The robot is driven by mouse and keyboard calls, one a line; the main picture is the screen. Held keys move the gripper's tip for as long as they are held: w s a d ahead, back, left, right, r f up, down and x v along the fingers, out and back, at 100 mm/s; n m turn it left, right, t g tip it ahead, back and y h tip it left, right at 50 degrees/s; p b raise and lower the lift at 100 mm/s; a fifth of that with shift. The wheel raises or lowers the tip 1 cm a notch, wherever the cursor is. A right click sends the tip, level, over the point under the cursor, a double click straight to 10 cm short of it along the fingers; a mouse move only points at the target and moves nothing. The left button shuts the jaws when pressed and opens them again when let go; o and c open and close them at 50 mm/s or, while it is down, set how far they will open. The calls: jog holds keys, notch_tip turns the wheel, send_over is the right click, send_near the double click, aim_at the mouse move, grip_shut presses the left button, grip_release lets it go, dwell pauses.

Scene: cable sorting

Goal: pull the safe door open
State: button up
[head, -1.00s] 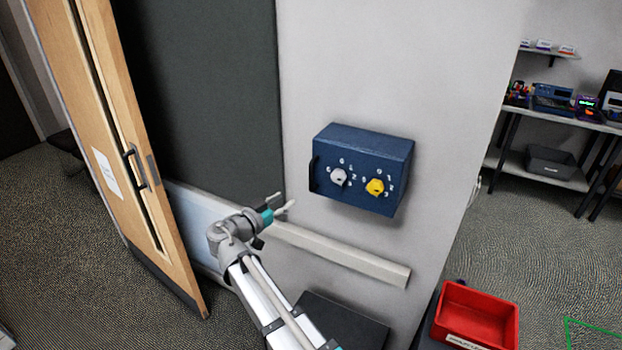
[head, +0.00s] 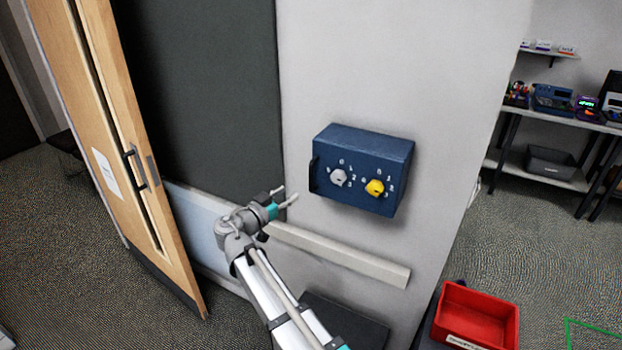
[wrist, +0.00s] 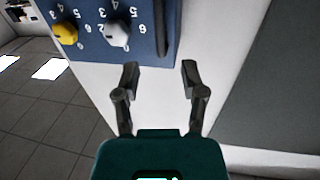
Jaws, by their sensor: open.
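The blue safe (head: 363,150) is fixed to the wall, with a white dial (head: 338,177) and a yellow dial (head: 375,187) on its front. Its door looks shut. A dark upright handle (head: 314,175) is at the left edge of the front. My gripper (head: 290,196) is open and empty, to the left of and slightly below the handle, apart from it. In the wrist view, the open fingers (wrist: 158,75) face the pale wall, and the handle (wrist: 166,28) is beyond the fingertips. The white dial (wrist: 117,32) and yellow dial (wrist: 65,30) show at upper left.
A pale ledge (head: 340,254) runs along the wall below the safe. A dark panel (head: 205,90) and a wooden door (head: 120,130) stand to the left. A red bin (head: 478,315) is at lower right. A bench with equipment (head: 570,115) stands at the far right.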

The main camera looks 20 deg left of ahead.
aim_at(310, 179)
jog(key=x, duration=1)
jog(key=shift+w, duration=0.25)
grip_shut()
